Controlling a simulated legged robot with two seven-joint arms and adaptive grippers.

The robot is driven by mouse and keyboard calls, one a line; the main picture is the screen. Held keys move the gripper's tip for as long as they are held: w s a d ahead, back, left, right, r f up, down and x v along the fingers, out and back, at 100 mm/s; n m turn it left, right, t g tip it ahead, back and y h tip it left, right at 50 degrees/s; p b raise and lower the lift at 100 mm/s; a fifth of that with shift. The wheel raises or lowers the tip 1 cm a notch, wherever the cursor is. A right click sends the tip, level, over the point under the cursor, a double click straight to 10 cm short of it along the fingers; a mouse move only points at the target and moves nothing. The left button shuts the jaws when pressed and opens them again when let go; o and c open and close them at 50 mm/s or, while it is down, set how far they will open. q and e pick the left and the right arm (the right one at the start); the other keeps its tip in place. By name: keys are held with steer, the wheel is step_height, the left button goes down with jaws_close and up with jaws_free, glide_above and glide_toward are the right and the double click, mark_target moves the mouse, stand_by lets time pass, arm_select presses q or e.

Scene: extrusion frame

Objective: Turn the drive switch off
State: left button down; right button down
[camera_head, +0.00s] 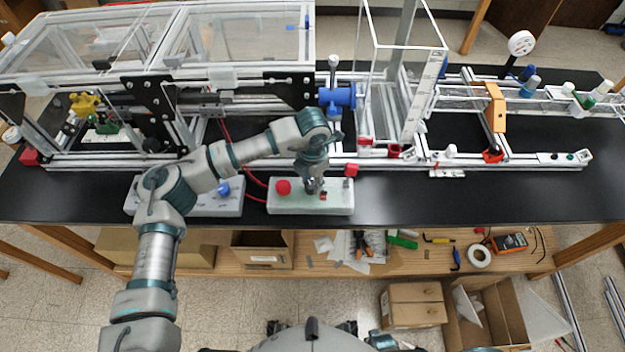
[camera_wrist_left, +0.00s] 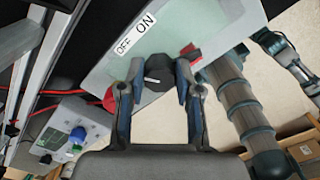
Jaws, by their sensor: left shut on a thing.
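The drive switch is a dark round knob (camera_wrist_left: 158,72) on a pale grey-green control box (camera_head: 335,205), which lies near the front edge of the black bench. In the left wrist view, white OFF and ON labels sit on the box just above the knob. The box face also shows in that view (camera_wrist_left: 205,22). My left gripper (camera_head: 314,188) reaches down to the box from above. In the left wrist view its two fingers (camera_wrist_left: 158,85) stand on either side of the knob, shut on it. The knob's exact pointing is hard to tell. My right gripper is not in view.
A red button (camera_head: 283,187) sits on the box left of the knob. A second grey box with a blue knob (camera_head: 222,188) stands to the left. Red wires run behind. The aluminium extrusion frame (camera_head: 480,159) stands behind; the bench front at right (camera_head: 480,200) is clear.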

mark_target(313, 183)
arm_select(q)
steer(key=shift+s+n, duration=0.1)
steer(key=shift+n, duration=1.5)
steer(key=c, duration=0.8)
jaws_free()
steer(key=shift+d, duration=0.1)
steer(key=shift+r, duration=0.3)
step_height(313, 183, up, 11)
steer(key=shift+r, duration=0.15)
